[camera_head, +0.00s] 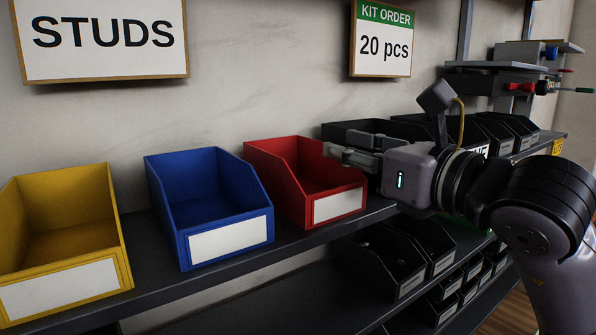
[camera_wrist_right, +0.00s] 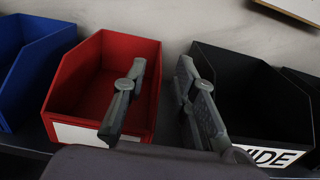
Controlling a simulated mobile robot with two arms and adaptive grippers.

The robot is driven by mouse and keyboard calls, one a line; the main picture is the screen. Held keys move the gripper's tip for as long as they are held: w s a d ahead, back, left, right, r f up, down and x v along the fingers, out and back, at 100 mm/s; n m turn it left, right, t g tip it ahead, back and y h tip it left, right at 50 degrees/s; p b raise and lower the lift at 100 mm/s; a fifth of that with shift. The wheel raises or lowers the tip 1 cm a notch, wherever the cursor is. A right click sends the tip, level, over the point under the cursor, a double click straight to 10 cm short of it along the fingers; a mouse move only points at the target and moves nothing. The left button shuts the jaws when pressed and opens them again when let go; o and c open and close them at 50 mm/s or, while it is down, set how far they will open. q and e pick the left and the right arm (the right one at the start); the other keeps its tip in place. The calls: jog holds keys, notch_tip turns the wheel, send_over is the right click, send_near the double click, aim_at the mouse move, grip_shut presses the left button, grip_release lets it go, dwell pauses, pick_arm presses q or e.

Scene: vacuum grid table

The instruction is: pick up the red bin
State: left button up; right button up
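The red bin (camera_head: 277,178) stands upright on the dark shelf, right of a blue bin, with a blank white label on its front. My right gripper (camera_head: 340,146) reaches in from the right, at the bin's right side. In the right wrist view, the gripper (camera_wrist_right: 162,72) is open. One finger shows over the inside of the red bin (camera_wrist_right: 88,80) and the other to the right of its right wall, which lies between them. The fingers look apart from the wall, though contact is hard to judge. The bin looks empty. My left gripper is not in view.
A blue bin (camera_head: 224,205) and a yellow bin (camera_head: 66,238) stand to the left on the same shelf (camera_head: 300,240). A black bin (camera_wrist_right: 262,100) stands close on the right, beyond a narrow gap. A wall stands behind.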

aim_at(312, 190)
jog(key=p+x, duration=0.3)
jog(key=x, duration=0.1)
jog(key=shift+w+a+r, duration=0.1)
jog(key=shift+w+a, duration=0.05)
jog(key=shift+w, duration=0.2)
jog(key=shift+w+a, duration=0.35)
jog(key=shift+w, duration=0.05)
jog(key=shift+d, duration=0.1)
grip_shut()
